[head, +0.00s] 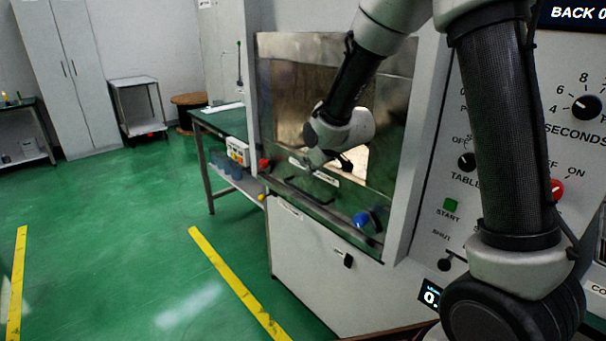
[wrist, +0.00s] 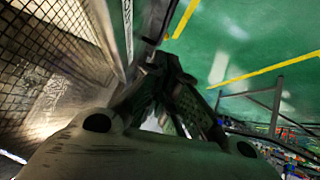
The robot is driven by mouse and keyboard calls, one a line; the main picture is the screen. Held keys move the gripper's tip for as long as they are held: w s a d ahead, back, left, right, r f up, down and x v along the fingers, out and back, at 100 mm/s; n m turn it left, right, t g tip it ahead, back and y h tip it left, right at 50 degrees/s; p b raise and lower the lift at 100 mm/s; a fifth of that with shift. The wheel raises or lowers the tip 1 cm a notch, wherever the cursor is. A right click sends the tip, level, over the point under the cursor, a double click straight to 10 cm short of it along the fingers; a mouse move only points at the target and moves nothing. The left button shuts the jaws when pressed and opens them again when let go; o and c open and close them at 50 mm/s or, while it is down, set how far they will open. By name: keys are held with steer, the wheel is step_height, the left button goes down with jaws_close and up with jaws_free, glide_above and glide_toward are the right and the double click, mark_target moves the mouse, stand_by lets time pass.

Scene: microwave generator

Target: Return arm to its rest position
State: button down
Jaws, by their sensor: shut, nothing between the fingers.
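My arm (head: 350,80) reaches from the upper right across the front of the microwave generator's window (head: 290,75). My gripper (wrist: 168,68) is shut and empty in the wrist view, its fingers meeting at the tips. In the head view the wrist (head: 340,130) is in front of the window, and most of the gripper is hidden behind it. The metal mesh (wrist: 60,35) is close on the left in the wrist view. I cannot tell whether the gripper touches anything.
A blue knob (head: 362,219) and a red knob (head: 265,164) sit on the ledge below the window. The control panel with a START button (head: 450,205) is at the right. A green-topped table (head: 222,122) stands left of the machine. The green floor (head: 130,220) is clear.

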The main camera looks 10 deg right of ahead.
steer(key=s+d+f+m+g+h, duration=0.1)
steer(key=s+d+g, duration=0.2)
steer(key=s, duration=0.4)
steer(key=s+d+f+m+g+h, duration=0.1)
steer(key=s+d+g, duration=0.2)
steer(key=s, duration=0.4)
steer(key=s+d+r+m, duration=0.1)
steer(key=s+d+r, duration=0.4)
steer(key=s, duration=0.2)
steer(key=s+d+r+m+t+h, duration=0.1)
steer(key=s+d+r+m, duration=0.1)
steer(key=s+d+r, duration=0.2)
steer(key=s+d+r+m, duration=0.2)
steer(key=s+d+r, duration=0.3)
steer(key=s, duration=0.6)
steer(key=shift+d+r+t, duration=0.3)
steer(key=shift+r, duration=0.55)
